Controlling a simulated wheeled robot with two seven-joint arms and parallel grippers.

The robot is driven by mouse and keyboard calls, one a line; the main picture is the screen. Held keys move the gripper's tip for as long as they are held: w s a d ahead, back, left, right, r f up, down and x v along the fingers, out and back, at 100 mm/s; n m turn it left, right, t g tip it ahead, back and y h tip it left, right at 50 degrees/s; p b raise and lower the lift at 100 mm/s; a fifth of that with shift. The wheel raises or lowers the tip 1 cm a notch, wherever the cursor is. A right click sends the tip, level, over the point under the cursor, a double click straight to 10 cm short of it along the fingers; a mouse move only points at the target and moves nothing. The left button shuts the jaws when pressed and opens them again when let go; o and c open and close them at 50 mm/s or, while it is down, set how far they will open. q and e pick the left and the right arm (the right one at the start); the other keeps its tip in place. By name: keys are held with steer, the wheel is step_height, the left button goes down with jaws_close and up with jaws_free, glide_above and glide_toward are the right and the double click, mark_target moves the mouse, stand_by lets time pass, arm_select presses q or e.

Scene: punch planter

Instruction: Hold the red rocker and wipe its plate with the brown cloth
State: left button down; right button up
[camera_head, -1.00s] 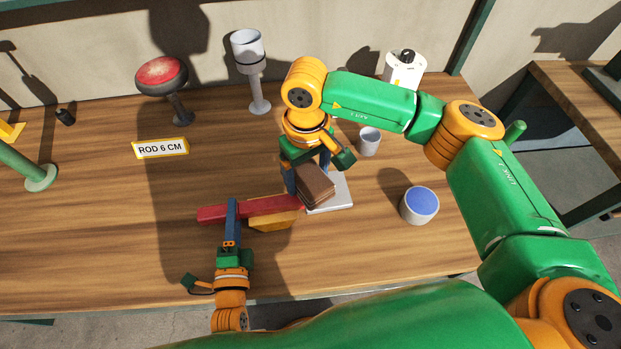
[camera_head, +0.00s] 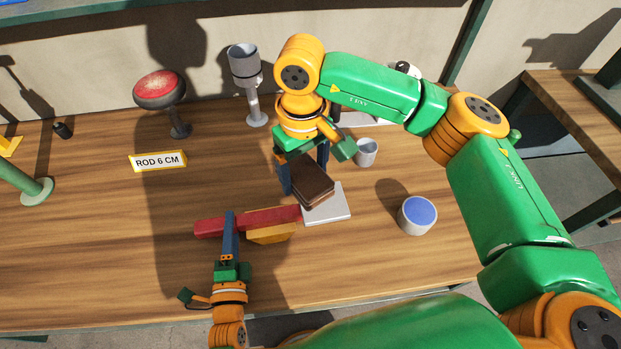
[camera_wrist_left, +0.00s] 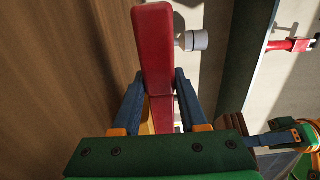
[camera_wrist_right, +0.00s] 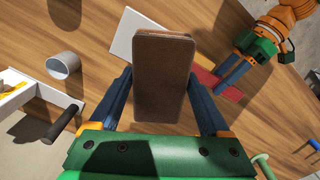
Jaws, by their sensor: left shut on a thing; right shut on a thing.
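The red rocker (camera_head: 270,217) lies on the table as a long red bar with a yellow-orange block (camera_head: 271,234) beside it and a pale flat plate (camera_head: 328,206) at its right end. My left gripper (camera_head: 230,216) is shut on the red bar, which also shows between its fingers in the left wrist view (camera_wrist_left: 156,55). My right gripper (camera_head: 307,172) is shut on the brown cloth (camera_head: 312,190), a folded stack. The cloth is above the plate's upper-left part; contact cannot be told. It fills the space between the fingers in the right wrist view (camera_wrist_right: 165,80).
A white cup with a blue top (camera_head: 418,213) stands right of the plate. A small grey cup (camera_head: 366,152) stands behind it. A red-topped stand (camera_head: 161,92), a grey stand (camera_head: 246,75) and a "ROD 6 CM" sign (camera_head: 158,161) are at the back. The front left table is clear.

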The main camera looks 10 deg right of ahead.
arm_select(q)
steer(key=shift+c, duration=1.8)
jaws_free()
steer(key=s, duration=0.4)
steer(key=s+a, duration=0.1)
steer(key=s, duration=0.6)
steer(key=shift+s+a, duration=0.3)
steer(key=shift+s, duration=0.1)
